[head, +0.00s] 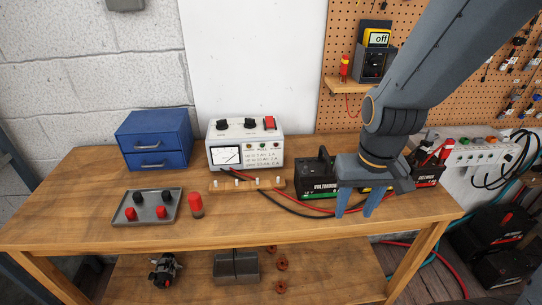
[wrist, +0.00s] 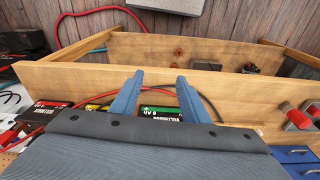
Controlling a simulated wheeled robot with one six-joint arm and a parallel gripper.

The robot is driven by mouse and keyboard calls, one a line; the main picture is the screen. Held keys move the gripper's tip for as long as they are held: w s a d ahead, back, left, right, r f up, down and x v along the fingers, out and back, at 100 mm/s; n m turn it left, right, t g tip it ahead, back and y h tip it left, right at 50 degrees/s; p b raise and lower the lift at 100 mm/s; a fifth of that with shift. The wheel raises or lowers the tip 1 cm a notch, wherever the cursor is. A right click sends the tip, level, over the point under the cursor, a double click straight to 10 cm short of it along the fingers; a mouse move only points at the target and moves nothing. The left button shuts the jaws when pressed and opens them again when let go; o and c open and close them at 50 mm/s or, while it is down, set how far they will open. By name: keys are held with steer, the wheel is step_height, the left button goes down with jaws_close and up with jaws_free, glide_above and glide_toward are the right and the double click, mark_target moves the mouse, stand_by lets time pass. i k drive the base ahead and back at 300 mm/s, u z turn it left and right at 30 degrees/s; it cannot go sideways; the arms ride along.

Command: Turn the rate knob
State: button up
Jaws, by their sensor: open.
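A white tester (head: 245,147) with a meter dial stands at the back of the bench. Two black knobs, a left one (head: 222,125) and a right one (head: 250,123), sit on its top beside a red switch (head: 269,122). I cannot read which one is the rate knob. My gripper (head: 355,204) is to the right of the tester and nearer the front edge, pointing down beside the batteries. Its two blue fingers (wrist: 160,82) are apart with nothing between them. The tester does not show in the wrist view.
A battery (head: 317,178) stands between tester and gripper, with red and black cables across the bench. A blue drawer box (head: 154,142), a grey tray (head: 128,215) of red and black caps and a red-topped cylinder (head: 196,205) are at left. The front left bench is clear.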

mark_target(221, 124)
steer(key=z, duration=0.1)
steer(key=k, duration=0.35)
steer(key=u, duration=0.9)
steer(key=i, duration=0.5)
steer(key=z, duration=0.05)
